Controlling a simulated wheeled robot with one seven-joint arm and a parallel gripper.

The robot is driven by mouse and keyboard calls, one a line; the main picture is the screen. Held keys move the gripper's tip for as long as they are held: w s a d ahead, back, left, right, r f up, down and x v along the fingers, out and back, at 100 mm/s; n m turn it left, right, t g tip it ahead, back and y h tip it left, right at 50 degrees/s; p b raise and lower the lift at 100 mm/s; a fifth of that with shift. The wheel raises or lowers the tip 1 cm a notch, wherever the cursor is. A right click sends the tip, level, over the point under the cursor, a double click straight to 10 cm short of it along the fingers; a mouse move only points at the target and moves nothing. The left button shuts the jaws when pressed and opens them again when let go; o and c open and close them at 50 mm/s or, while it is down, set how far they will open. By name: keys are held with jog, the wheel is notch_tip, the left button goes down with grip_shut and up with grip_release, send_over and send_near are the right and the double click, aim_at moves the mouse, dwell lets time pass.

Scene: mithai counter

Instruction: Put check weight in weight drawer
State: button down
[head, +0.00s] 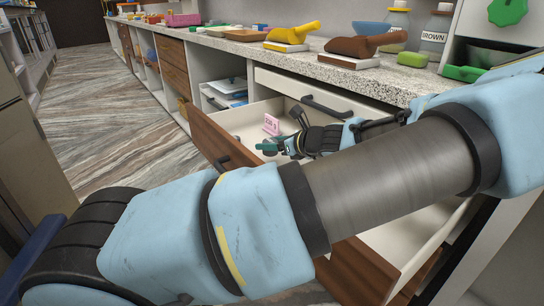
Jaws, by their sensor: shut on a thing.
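The weight drawer (225,138) is pulled open below the counter, with a brown wood front and a pale interior. My gripper (282,147) is inside or just above the drawer's far part; its exact height is hard to tell. It is shut on a small dark teal thing (267,147), which I take to be the check weight. Its shape is mostly hidden, and I cannot tell whether it touches the drawer floor. A pink label (271,124) with small print stands just behind it. My arm hides much of the drawer's near part.
The speckled counter (240,46) runs above the drawer. Another drawer front with a dark handle (325,107) is just above. The floor at left is clear.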

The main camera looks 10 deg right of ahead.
aim_at(270, 153)
jog(key=shift+f, duration=1.65)
jog(key=shift+f, duration=0.1)
jog(key=shift+c, duration=1.2)
grip_release()
jog(key=shift+s+d, duration=0.15)
jog(key=shift+s, duration=0.05)
jog(key=p+v, duration=0.1)
jog(key=v, duration=1)
jog(key=shift+s+d+r, duration=0.1)
jog(key=shift+s+r, duration=0.1)
jog(key=shift+r, duration=0.1)
